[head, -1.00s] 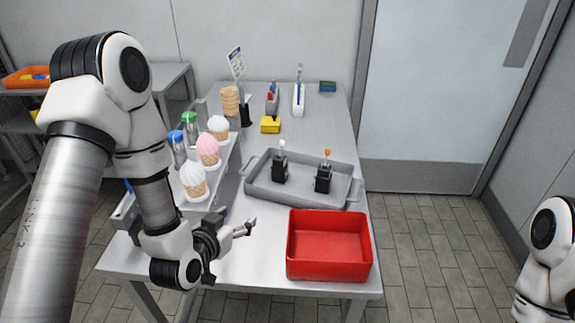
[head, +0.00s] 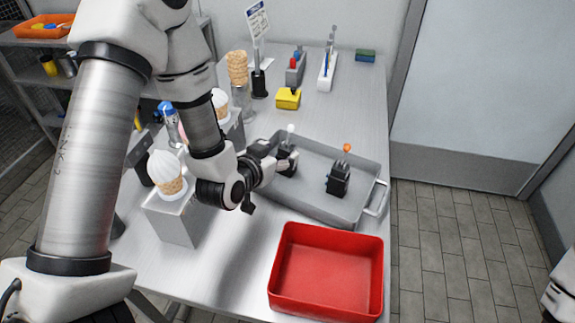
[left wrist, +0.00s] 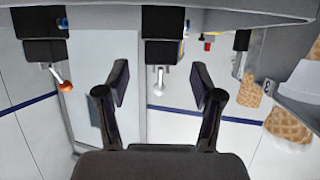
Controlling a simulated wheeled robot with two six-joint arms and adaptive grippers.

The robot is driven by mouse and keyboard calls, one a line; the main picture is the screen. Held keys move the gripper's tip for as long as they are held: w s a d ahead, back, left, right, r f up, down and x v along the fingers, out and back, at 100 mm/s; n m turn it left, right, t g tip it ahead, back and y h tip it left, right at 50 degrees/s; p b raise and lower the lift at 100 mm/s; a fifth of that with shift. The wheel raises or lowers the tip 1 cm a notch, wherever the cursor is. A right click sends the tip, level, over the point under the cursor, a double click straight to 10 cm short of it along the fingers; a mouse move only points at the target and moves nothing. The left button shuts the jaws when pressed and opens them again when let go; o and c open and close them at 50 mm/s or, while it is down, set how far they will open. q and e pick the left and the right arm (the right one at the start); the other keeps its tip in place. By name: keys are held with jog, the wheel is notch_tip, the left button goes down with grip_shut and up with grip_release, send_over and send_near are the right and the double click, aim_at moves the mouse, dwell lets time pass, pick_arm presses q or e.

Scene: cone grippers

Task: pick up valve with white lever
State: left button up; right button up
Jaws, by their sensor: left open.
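The valve with the white lever (head: 290,131) stands upright in the left part of the grey tray (head: 330,212). Its black body is partly hidden by my left gripper (head: 276,160) in the head view. In the left wrist view, which is upside down, this valve (left wrist: 162,52) lies ahead between the two open fingers of my left gripper (left wrist: 160,82). The fingers show no contact with it. A second black valve with an orange lever (head: 338,180) stands to its right in the tray, and it also shows in the left wrist view (left wrist: 42,50). My right gripper is out of view.
A red bin (head: 328,280) stands in front of the tray. A stand with ice-cream cones (head: 178,222) is close under my left arm. A yellow block (head: 288,98), a sign holder (head: 258,82) and a white rack (head: 327,72) stand behind.

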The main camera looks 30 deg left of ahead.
aim_at(283, 151)
pick_arm(q)
jog(key=x, duration=0.4)
jog(key=shift+w+a+f+p, duration=0.1)
jog(key=shift+w+f+p, duration=0.1)
jog(key=shift+w+p, duration=0.1)
jog(key=c, duration=1.2)
jog(key=shift+o, duration=0.2)
